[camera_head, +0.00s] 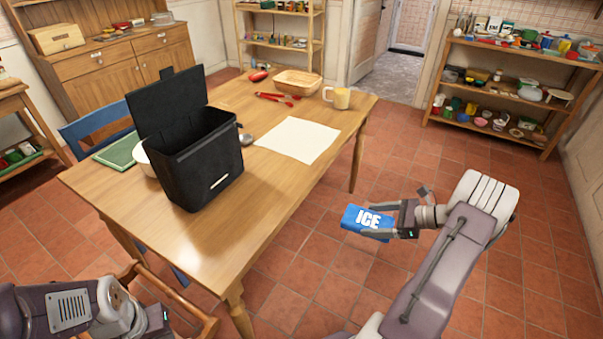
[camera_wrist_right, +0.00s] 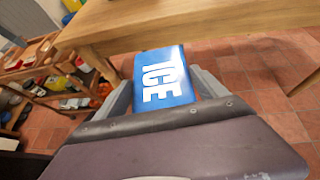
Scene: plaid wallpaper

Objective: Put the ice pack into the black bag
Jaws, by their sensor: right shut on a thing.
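The ice pack (camera_head: 362,222) is a blue block with white "ICE" lettering. My right gripper (camera_head: 392,222) is shut on it and holds it in the air off the table's right side. The ice pack also fills the middle of the right wrist view (camera_wrist_right: 162,76), between the two fingers. The black bag (camera_head: 200,172) stands upright on the table's left part with its lid raised and its top open. Its inside bottom is hidden. Part of my left arm shows at the lower left, but its gripper fingers cannot be made out.
The wooden table (camera_head: 270,180) also holds a white sheet (camera_head: 298,139), a yellow mug (camera_head: 341,97), a basket (camera_head: 297,82), red tongs (camera_head: 275,97), a green board (camera_head: 118,152) and a white bowl (camera_head: 145,160) partly behind the bag. A blue chair (camera_head: 95,128) stands behind.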

